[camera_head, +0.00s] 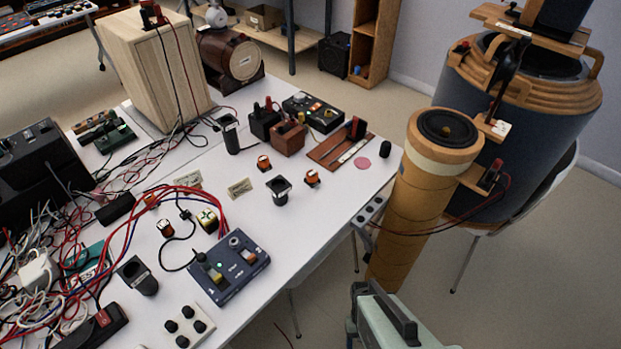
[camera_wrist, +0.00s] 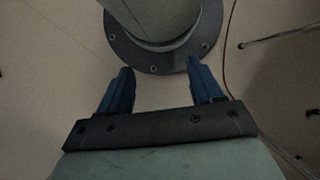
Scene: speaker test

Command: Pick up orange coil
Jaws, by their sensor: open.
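Several small orange coils with dark ends stand on the white table in the head view. One orange coil (camera_head: 263,163) is near the table's middle, a second orange coil (camera_head: 311,178) is to its right, and a third orange coil (camera_head: 165,228) is further left beside the wires. My gripper (camera_wrist: 160,68) shows in the wrist view with two blue fingers spread apart and nothing between them. It faces the floor, and no coil shows in that view. The fingers do not show in the head view.
A black cup-like cylinder (camera_head: 279,190) stands between two coils. A blue control box (camera_head: 228,267) sits near the table's front edge. Tangled wires (camera_head: 60,255) cover the left side. A tall orange-brown tube (camera_head: 418,205) stands right of the white table (camera_head: 330,215).

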